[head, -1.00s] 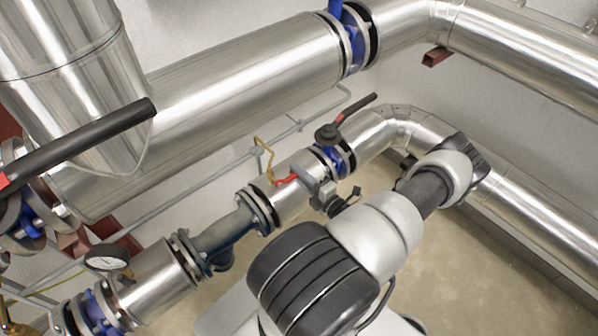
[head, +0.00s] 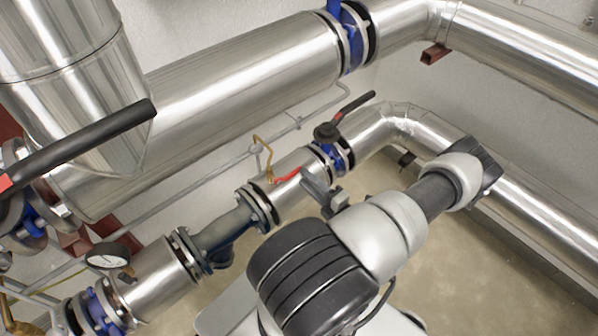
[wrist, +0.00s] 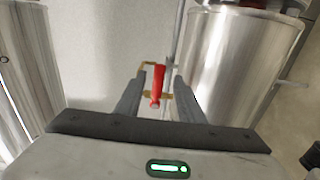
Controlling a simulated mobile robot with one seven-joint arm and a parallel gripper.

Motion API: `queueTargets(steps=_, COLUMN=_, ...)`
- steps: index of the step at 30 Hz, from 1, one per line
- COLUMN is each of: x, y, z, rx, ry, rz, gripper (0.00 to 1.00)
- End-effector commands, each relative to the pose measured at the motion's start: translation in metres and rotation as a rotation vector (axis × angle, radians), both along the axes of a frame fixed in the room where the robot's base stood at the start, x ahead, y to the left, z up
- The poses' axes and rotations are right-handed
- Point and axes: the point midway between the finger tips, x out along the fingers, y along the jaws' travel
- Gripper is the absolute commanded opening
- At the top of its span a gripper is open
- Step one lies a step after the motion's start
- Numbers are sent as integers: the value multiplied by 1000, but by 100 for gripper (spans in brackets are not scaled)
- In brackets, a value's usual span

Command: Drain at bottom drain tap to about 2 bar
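The drain tap has a red lever handle (head: 286,177) and a brass body with a thin bent pipe (head: 262,146), on the lower steel pipe. In the wrist view, the red handle (wrist: 157,84) stands between the two fingers of my gripper (wrist: 160,78). The fingers are apart, with a gap on both sides of the handle. In the head view, my gripper (head: 310,183) is close to the right of the handle, partly hidden by my arm. A round pressure gauge (head: 107,256) is at lower left; its reading is too small to tell.
A black-handled valve (head: 328,132) sits on the lower pipe just beyond the tap. A large black lever (head: 80,145) juts in at left. A large steel pipe (head: 245,85) runs above. Floor (head: 440,255) is open at lower right.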

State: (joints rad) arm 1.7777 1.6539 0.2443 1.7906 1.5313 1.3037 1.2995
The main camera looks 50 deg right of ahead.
Motion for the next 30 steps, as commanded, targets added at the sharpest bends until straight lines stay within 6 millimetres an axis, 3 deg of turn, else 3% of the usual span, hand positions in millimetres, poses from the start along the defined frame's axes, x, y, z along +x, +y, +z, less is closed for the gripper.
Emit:
queueTargets(steps=9, x=-78, y=8, z=1, rx=1, ry=2, rz=-3, gripper=35)
queueTargets(steps=15, x=-110, y=12, z=0, rx=1, ry=1, rz=-2, gripper=35)
queueTargets(steps=21, x=-121, y=14, z=0, rx=2, ry=1, rz=0, gripper=35)
queueTargets(steps=30, x=-122, y=14, z=0, rx=2, ry=0, rz=0, gripper=35)
